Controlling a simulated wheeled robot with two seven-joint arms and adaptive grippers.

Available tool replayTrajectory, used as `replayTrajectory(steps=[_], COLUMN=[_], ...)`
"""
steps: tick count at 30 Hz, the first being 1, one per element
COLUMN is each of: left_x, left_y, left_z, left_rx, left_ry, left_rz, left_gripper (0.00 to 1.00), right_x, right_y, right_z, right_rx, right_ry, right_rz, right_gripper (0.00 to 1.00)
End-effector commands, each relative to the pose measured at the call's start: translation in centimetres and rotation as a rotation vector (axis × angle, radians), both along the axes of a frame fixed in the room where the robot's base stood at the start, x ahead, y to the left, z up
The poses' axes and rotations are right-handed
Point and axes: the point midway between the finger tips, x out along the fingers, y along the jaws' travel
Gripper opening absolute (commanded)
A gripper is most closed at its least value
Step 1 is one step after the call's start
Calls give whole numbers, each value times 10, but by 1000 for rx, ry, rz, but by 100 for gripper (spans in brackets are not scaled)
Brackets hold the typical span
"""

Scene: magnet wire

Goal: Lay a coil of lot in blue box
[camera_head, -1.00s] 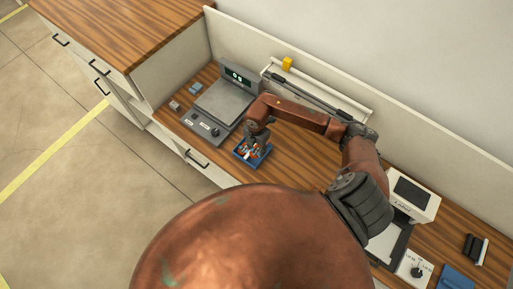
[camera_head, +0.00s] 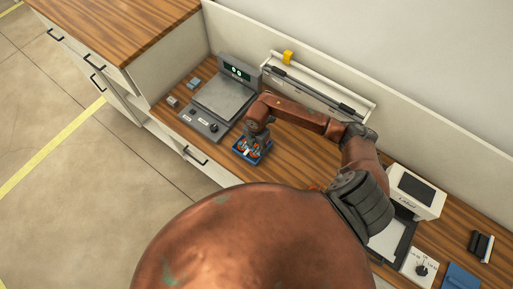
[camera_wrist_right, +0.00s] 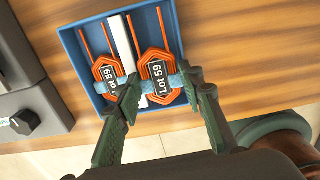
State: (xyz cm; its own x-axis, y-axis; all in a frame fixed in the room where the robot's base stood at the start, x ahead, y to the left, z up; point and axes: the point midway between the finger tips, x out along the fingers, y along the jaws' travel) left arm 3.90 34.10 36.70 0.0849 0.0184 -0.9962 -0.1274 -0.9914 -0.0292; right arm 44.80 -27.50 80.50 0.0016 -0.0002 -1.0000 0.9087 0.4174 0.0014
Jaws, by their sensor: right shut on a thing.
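The blue box (camera_head: 236,151) is a shallow tray on the wooden counter, left of its middle; it also shows in the right wrist view (camera_wrist_right: 70,42). A white divider (camera_wrist_right: 122,42) splits it. An orange wire coil with a black "Lot 59" label (camera_wrist_right: 105,72) lies in the left compartment. A second orange "Lot 59" coil (camera_wrist_right: 157,68), with a blue band, is in the right compartment. My right gripper (camera_head: 253,146) is down at the box, its dark green fingers (camera_wrist_right: 163,83) shut on this second coil. Whether the coil touches the box floor is unclear. My left gripper is not visible.
A grey scale (camera_head: 222,101) stands just left of the box. A white trough with a dark bar (camera_head: 318,88) lies along the back wall. A white label device (camera_head: 415,192) and a knob box (camera_head: 420,268) stand at right.

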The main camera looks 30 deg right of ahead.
Motion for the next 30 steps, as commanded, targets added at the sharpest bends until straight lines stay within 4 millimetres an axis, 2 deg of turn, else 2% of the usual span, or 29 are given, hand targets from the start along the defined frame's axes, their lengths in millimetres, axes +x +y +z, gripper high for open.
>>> replayTrajectory(steps=[3,4,12,22,30], left_x=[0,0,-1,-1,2], left_y=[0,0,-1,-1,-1], left_z=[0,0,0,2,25], left_rx=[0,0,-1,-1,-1], left_ry=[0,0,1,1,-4], left_rz=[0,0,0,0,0], left_gripper=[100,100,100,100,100], right_x=[-1,-1,-1,0,0], right_y=[0,0,0,0,0], right_z=[-1,-1,-1,2,30], right_rx=[0,0,-1,0,-1], right_ry=[1,1,2,1,0], right_rz=[0,0,0,0,0], right_gripper=[9,37,55,56,56])
